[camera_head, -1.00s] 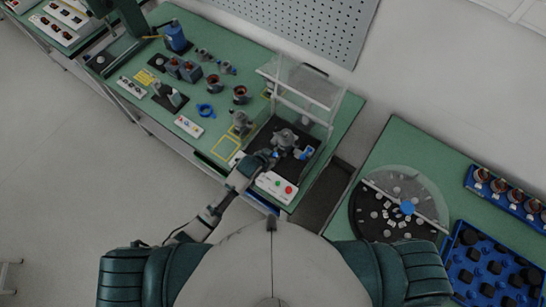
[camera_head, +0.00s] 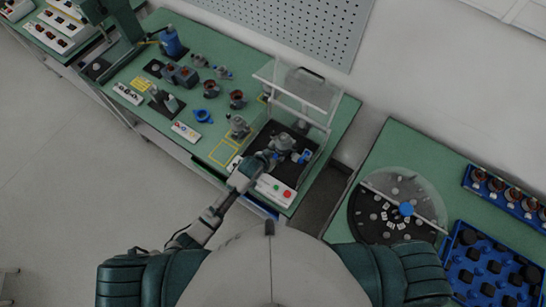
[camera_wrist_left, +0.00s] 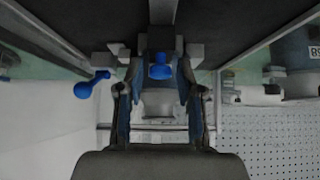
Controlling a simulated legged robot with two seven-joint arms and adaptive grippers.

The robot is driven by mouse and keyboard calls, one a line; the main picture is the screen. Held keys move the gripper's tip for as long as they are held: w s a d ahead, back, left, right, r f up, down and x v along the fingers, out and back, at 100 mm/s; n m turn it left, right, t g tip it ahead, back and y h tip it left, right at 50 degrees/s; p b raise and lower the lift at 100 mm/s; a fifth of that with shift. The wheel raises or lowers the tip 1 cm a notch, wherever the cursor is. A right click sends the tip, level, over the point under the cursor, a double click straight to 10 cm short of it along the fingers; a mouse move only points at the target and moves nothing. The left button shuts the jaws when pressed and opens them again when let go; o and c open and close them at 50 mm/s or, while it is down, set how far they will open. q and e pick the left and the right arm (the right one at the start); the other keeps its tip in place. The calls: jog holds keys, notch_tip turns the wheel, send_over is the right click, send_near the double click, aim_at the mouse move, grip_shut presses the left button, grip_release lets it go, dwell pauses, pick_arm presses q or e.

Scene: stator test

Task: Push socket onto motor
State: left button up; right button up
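The grey motor (camera_head: 284,142) sits on the black plate of the test fixture, below the raised clear cover (camera_head: 300,86). A small blue part (camera_head: 305,156) is just right of it; I cannot tell if it is the socket. My left gripper (camera_head: 270,159) is at the motor's lower left, close to it. In the left wrist view the fingers of the left gripper (camera_wrist_left: 160,103) stand apart. A blue knob (camera_wrist_left: 160,70) shows between and beyond them, and a blue lever (camera_wrist_left: 91,84) is to the left. Contact is too unclear to tell. My right gripper is out of view.
A panel with red and green buttons (camera_head: 275,190) lies at the fixture's front edge. Motor parts and a blue ring (camera_head: 203,116) stand on the green table to the left. A second green table to the right holds a round dial (camera_head: 372,220) and blue trays (camera_head: 462,262).

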pick_arm(q)
jog(key=shift+s+r, duration=0.1)
jog(key=v, duration=0.4)
jog(key=shift+s+a+r, duration=0.1)
jog(key=shift+a+r, duration=0.05)
jog(key=shift+a, duration=0.05)
jog(key=shift+s+a+r, duration=0.3)
jog(key=shift+s+r, duration=0.05)
jog(key=shift+r, duration=0.15)
